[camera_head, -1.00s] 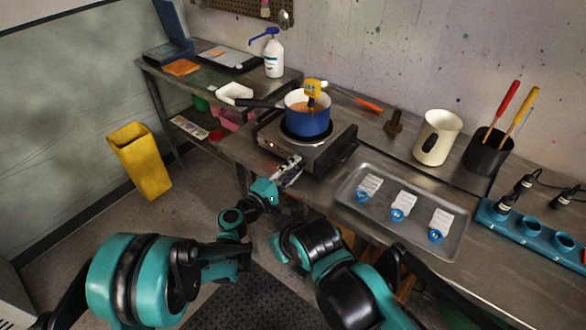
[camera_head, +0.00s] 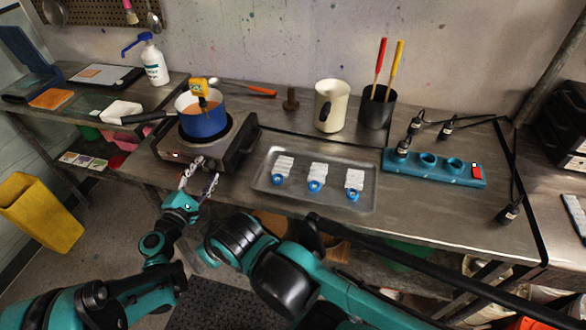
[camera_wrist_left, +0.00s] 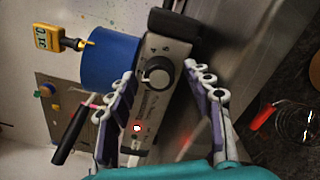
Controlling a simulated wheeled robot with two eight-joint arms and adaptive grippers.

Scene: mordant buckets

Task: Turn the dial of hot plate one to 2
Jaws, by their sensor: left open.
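The hot plate (camera_head: 169,151) stands near the front edge of the steel bench, with a blue pot (camera_head: 205,122) of orange liquid on it. In the left wrist view its front panel shows a round dial (camera_wrist_left: 156,73) with small marks around it and a lit red lamp (camera_wrist_left: 137,128). My left gripper (camera_head: 199,168) is open in front of the panel. In the left wrist view its fingers (camera_wrist_left: 166,80) stand apart with the dial between their tips in the picture; I cannot tell whether they touch it. The right gripper is not clearly seen.
A yellow thermometer (camera_head: 199,87) stands in the pot. A metal tray (camera_head: 336,195) with several white tags lies to the right. A cream jug (camera_head: 329,106), a black pot of tools (camera_head: 376,107) and a blue rack (camera_head: 440,170) stand beyond. A yellow bin (camera_head: 40,212) is on the floor.

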